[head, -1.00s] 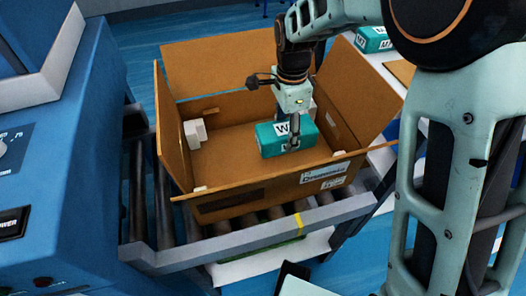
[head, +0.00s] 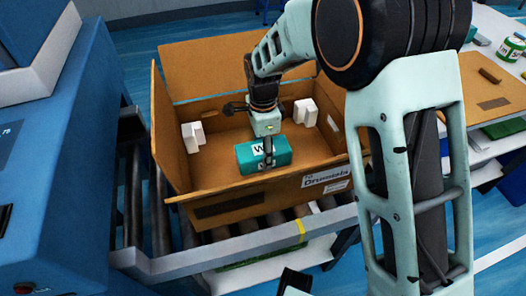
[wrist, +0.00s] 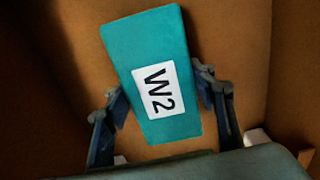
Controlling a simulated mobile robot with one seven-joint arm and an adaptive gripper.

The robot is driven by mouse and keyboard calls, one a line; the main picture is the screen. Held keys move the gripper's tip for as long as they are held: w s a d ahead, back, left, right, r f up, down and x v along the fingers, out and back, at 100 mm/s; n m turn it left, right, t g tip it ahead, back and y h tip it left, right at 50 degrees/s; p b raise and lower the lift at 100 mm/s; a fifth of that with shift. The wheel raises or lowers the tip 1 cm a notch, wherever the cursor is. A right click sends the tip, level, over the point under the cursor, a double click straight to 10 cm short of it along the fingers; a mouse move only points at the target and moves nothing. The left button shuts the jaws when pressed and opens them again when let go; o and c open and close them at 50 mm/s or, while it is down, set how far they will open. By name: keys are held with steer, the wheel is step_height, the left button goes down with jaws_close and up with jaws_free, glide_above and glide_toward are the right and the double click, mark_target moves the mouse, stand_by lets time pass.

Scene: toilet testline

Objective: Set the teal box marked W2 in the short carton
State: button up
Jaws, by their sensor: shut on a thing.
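The teal box marked W2 (head: 277,158) is inside the open brown carton (head: 245,199). In the wrist view the box (wrist: 150,50) shows its white W2 label, with a jaw of my gripper (wrist: 163,105) on each side. My gripper (head: 266,160) is shut on the box from above. The box is low in the carton, nearer its front wall. I cannot tell whether its underside touches the carton floor.
The carton's flaps stand open around it, on a roller conveyor (head: 160,215). White foam blocks (head: 192,137) sit in its corners. A blue machine (head: 60,170) stands at left. A table with a flat cardboard piece (head: 492,103) is at right.

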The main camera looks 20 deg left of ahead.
steer(key=shift+f, duration=0.15)
steer(key=o, duration=1.4)
step_height(320, 180, up, 12)
steer(key=p, duration=0.3)
steer(key=shift+r, duration=0.2)
